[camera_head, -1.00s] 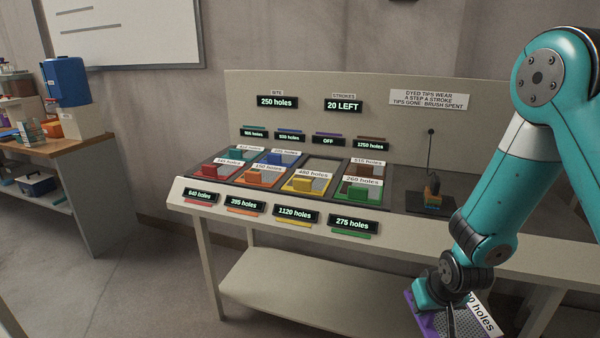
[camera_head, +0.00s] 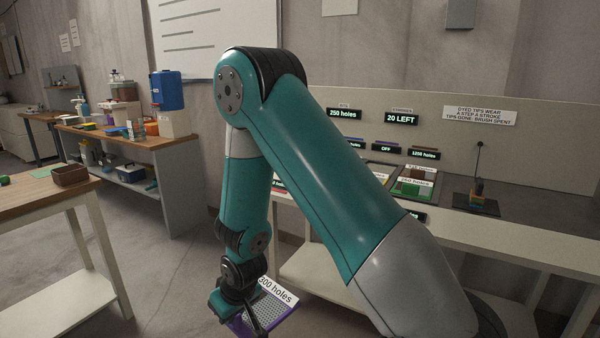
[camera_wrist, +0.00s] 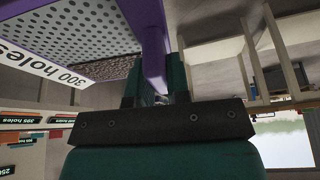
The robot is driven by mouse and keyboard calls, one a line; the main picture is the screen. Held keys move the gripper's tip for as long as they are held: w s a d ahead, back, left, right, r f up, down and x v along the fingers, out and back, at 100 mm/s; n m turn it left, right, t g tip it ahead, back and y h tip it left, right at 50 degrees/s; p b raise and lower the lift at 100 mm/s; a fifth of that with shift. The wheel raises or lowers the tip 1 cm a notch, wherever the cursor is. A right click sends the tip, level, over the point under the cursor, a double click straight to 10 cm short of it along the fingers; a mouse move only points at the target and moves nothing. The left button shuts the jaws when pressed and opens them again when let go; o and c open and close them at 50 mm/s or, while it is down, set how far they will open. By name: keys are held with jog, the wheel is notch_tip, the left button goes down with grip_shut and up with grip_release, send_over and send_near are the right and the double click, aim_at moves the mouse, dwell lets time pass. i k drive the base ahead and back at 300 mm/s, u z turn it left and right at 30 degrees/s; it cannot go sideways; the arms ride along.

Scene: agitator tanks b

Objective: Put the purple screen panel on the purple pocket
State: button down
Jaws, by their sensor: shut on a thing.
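The purple screen panel (camera_head: 270,308) has a perforated grey sheet and a white "300 holes" label. My gripper (camera_head: 243,316) is shut on its purple edge and holds it tilted and low, in front of the bench. In the wrist view the panel (camera_wrist: 75,32) fills the upper left, and its purple bar (camera_wrist: 153,62) sits between my gripper's fingers (camera_wrist: 155,88). The purple pocket is hidden behind my arm. The "OFF" display (camera_head: 385,149), with a purple strip, shows on the bench's back board.
The bench (camera_head: 480,232) stands at the right, with a green panel (camera_head: 412,188) and a small brush stand (camera_head: 476,197) on it. A table with a brown box (camera_head: 70,176) is at the left. A side bench (camera_head: 150,143) stands behind it. Open floor lies between.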

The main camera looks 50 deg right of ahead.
aim_at(379, 169)
jog(key=u, duration=0.7)
jog(key=i, duration=0.9)
jog(key=z, duration=2.2)
